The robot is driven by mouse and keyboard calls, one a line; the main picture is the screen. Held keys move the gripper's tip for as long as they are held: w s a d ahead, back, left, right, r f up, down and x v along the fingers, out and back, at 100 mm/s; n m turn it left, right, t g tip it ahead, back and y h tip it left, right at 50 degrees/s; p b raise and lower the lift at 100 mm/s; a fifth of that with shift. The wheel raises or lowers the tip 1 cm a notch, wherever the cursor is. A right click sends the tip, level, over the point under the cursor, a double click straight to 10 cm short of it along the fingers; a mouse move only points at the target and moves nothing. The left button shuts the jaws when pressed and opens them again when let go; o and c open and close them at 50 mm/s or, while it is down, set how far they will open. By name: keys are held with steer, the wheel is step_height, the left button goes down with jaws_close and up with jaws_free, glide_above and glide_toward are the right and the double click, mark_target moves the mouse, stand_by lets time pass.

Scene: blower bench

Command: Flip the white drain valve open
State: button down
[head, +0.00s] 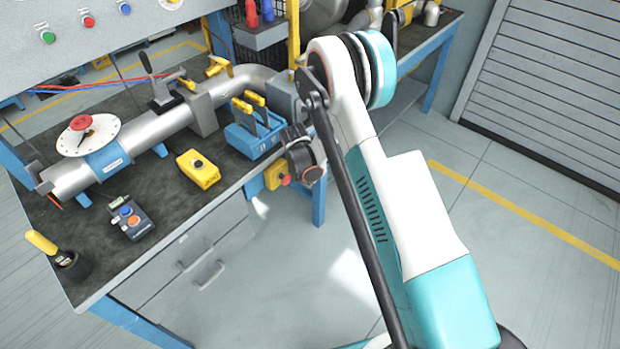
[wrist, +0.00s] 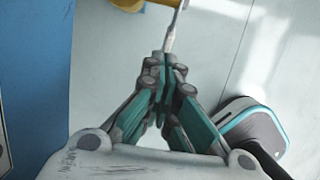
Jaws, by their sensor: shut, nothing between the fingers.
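My gripper (wrist: 164,72) shows in the wrist view with its teal fingers drawn together and shut, nothing between them. Just beyond the tips is a thin pale rod-like piece (wrist: 172,36) below a yellow part (wrist: 160,4) at the top edge. I cannot tell whether this piece is the white drain valve or whether the fingers touch it. In the head view my wrist is beside the bench's front right corner, and my fingers are not clearly visible there. No white drain valve can be made out for sure in the head view.
The workbench (head: 150,215) carries a silver pipe (head: 150,130) with a white dial (head: 88,134), blue blocks with yellow levers (head: 255,135), a yellow box (head: 198,170) and a button pendant (head: 130,217). A yellow box with a red button (head: 277,175) is on the bench side. Floor at right is clear.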

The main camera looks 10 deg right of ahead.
steer(key=shift+r, duration=0.1)
stand_by(0.3)
steer(key=shift+r, duration=0.75)
steer(key=shift+a+r+p, duration=0.1)
steer(key=shift+p, duration=0.2)
steer(key=s+a+r+p, duration=0.4)
steer(key=a+r, duration=0.1)
steer(key=r, duration=0.6)
steer(key=shift+s+a+r+p, duration=0.15)
steer(key=shift+a+r+p, duration=0.2)
steer(key=shift+a+p, duration=0.05)
